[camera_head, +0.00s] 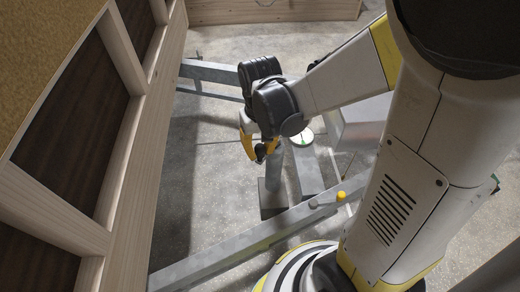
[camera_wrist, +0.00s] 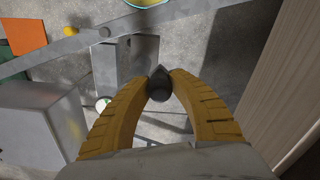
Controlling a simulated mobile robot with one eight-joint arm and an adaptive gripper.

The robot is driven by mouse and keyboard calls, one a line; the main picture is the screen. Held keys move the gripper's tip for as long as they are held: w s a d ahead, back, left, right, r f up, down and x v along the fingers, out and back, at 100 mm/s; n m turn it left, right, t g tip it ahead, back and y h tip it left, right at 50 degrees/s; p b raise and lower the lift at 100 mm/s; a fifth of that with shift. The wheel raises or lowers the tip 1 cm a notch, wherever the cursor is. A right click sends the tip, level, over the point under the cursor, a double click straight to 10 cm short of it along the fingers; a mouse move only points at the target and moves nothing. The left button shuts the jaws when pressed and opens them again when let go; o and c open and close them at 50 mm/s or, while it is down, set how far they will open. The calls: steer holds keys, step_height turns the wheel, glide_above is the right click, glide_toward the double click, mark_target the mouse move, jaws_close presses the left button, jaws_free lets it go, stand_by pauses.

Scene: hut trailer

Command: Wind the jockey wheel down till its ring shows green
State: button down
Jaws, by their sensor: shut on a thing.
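My gripper (camera_head: 260,152) is low beside the trailer's drawbar, with its yellow fingers pointing down. In the wrist view my gripper (camera_wrist: 159,76) has both fingertips closed on a small dark grey crank knob (camera_wrist: 159,92). A grey upright tube (camera_head: 272,172), apparently the jockey wheel's post, stands just below the fingers. A dark block (camera_head: 271,203) is at its foot. The wheel itself I cannot make out. A pale round disc with a green mark (camera_head: 304,138) lies to the right of the gripper; it also shows in the wrist view (camera_wrist: 102,104). Whether this is the ring I cannot tell.
A grey metal beam (camera_head: 225,257) crosses in front, with a yellow knob (camera_head: 341,197) on it. A grey box (camera_head: 360,125) stands at the right. The hut's wooden wall (camera_head: 150,150) is close on the left. Bare concrete floor (camera_head: 225,50) lies beyond.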

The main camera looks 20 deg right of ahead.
steer(key=shift+w+a, duration=0.1)
steer(key=shift+w, duration=0.05)
steer(key=w+d+m, duration=0.4)
steer(key=w+m, duration=0.8)
steer(key=m, duration=0.6)
steer(key=shift+w+m, duration=0.3)
steer(key=shift+w, duration=0.1)
steer(key=shift+d, duration=0.2)
steer(key=c, duration=1.1)
jaws_free()
steer(key=shift+c, duration=0.2)
